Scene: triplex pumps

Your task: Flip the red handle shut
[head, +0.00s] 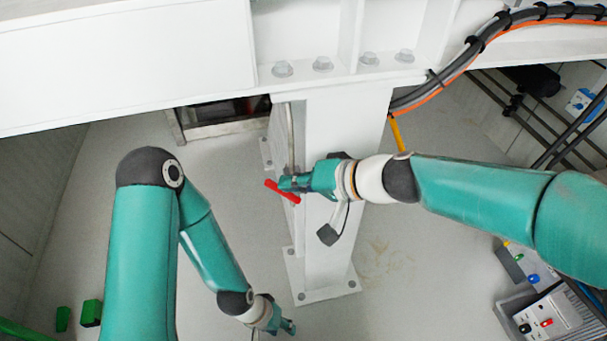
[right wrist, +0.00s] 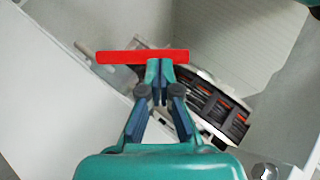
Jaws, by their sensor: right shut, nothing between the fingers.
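The red handle (head: 273,187) is a short red bar on the left side of the white post, slanting down to the right in the head view. In the right wrist view the red handle (right wrist: 130,57) lies level across the fingertips. My right gripper (head: 284,184) comes in from the right, its fingertips at the middle of the bar. In the right wrist view my right gripper (right wrist: 160,70) is shut, with its tips against or just short of the handle; I cannot tell contact. My left gripper (head: 290,327) hangs low, away from the handle; its jaws are too small to read.
The white post (head: 338,135) with its bolted base stands beside my right gripper, under a large white beam (head: 130,70). Black and orange cables (head: 455,68) run at upper right. A grey box with coloured knobs (head: 548,318) is at lower right.

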